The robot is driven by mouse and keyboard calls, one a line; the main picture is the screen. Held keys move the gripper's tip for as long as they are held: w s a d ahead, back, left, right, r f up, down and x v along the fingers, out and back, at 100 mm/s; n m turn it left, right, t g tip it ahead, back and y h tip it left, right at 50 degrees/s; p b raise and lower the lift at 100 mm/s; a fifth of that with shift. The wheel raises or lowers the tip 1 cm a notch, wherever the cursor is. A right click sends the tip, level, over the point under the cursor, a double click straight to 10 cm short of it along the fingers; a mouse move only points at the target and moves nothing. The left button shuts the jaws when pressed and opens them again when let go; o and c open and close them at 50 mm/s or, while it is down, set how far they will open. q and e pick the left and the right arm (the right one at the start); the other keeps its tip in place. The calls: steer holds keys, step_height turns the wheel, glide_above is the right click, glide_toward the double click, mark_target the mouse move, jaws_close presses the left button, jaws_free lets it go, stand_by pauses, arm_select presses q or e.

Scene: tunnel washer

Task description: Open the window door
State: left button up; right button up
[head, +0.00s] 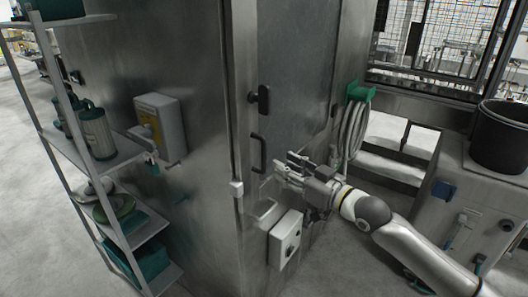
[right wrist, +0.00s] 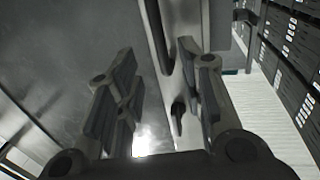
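A tall grey metal door panel (head: 292,60) is set in the steel cabinet and looks shut. A black bar handle (head: 258,153) is on its left side, with a black latch (head: 262,99) above it. My right gripper (head: 283,169) is just right of the handle, in front of the panel, fingers pointing left. In the right wrist view its fingers (right wrist: 160,92) are spread wide, with nothing gripped. A metal strip with dark parts shows between and beyond them; I cannot tell which part is the handle. My left gripper is not in view.
A white switch box (head: 285,240) juts out below my gripper. A green holder with a coiled hose (head: 353,130) hangs to the right. A shelf rack with bottles (head: 97,130) stands at left. A black bucket (head: 501,137) sits at far right.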

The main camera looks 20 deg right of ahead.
mark_target(264, 168)
steer(key=p+x, duration=0.2)
steer(key=x, duration=0.7)
jaws_close()
steer(key=shift+s, duration=0.1)
